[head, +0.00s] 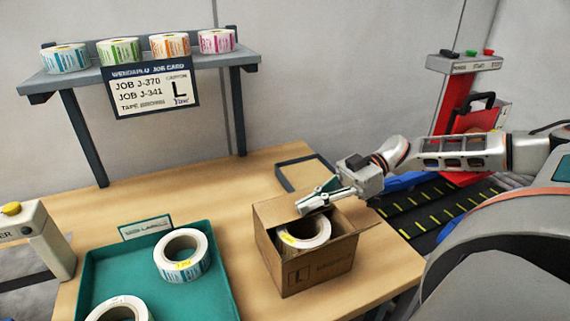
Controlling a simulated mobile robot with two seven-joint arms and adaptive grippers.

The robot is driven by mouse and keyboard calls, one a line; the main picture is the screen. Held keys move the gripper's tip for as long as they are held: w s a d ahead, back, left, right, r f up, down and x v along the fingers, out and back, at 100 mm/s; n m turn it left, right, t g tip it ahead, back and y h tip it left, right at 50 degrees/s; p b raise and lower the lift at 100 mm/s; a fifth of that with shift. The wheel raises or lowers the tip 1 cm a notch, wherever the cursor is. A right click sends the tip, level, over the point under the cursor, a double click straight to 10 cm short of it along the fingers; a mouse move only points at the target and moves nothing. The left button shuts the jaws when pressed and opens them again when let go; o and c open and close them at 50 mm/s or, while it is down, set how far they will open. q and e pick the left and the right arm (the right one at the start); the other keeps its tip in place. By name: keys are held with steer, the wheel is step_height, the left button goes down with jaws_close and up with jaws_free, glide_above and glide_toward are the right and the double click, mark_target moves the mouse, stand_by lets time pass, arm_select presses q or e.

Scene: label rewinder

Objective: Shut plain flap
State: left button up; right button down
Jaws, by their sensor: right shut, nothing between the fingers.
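A cardboard box (316,272) stands on the wooden table with its top open. A roll of labels (305,231) with a yellow sticker shows inside it. A bare cardboard flap (273,210) stands along the far left of the opening, and the right side (343,238) spreads outward. I cannot tell for certain which piece is the plain flap. My right gripper (312,202) is shut and empty over the far edge of the opening, partly covering it. Whether it touches the cardboard is unclear. My left gripper is out of view.
A teal tray (220,262) with label rolls (181,256) stands left of the box. A shelf (140,70) with several rolls and a job card (152,89) is behind. A dark-edged flat panel (303,174) lies behind the box. A black, yellow-marked surface (435,208) is at right.

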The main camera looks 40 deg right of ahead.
steer(key=shift+r+p, duration=0.3)
steer(key=shift+r, duration=0.1)
step_height(320, 180, up, 4)
steer(key=p, duration=0.3)
steer(key=shift+f, duration=0.15)
steer(key=b+v, duration=0.1)
steer(key=v, duration=0.8)
steer(key=shift+s+d+f, duration=0.15)
steer(key=shift+s+d, duration=0.05)
steer(key=shift+d, duration=0.25)
steer(key=shift+s, duration=0.1)
